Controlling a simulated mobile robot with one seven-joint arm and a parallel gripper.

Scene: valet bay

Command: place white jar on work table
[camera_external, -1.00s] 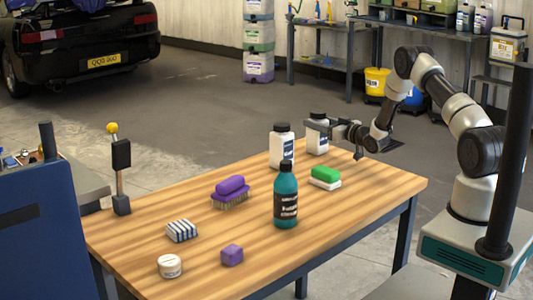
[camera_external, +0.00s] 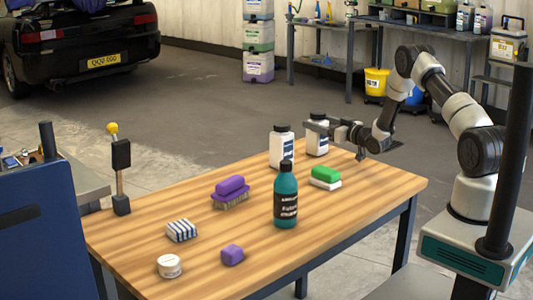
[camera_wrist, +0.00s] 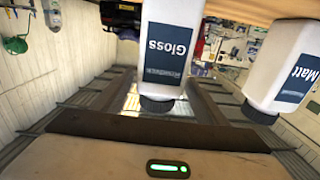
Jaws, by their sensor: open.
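A white jar with a dark cap and "Gloss" label (camera_external: 317,146) stands upright at the far edge of the wooden work table (camera_external: 140,240). My gripper (camera_external: 318,127) is open, its fingers around the jar's upper part. In the wrist view the Gloss jar (camera_wrist: 165,45) appears upside down in front of the fingers; whether they touch it I cannot tell. A similar white jar labelled "Matt" (camera_wrist: 285,70) stands beside it, left of it in the external view (camera_external: 281,152). A small round white tub (camera_external: 169,266) sits at the table's near left.
A teal bottle (camera_external: 286,200), a green-and-white block (camera_external: 325,178), a purple brush (camera_external: 230,192), a striped block (camera_external: 181,230) and a purple block (camera_external: 232,255) are on the table. A post with a yellow ball (camera_external: 121,165) stands at the left edge. The right end is clear.

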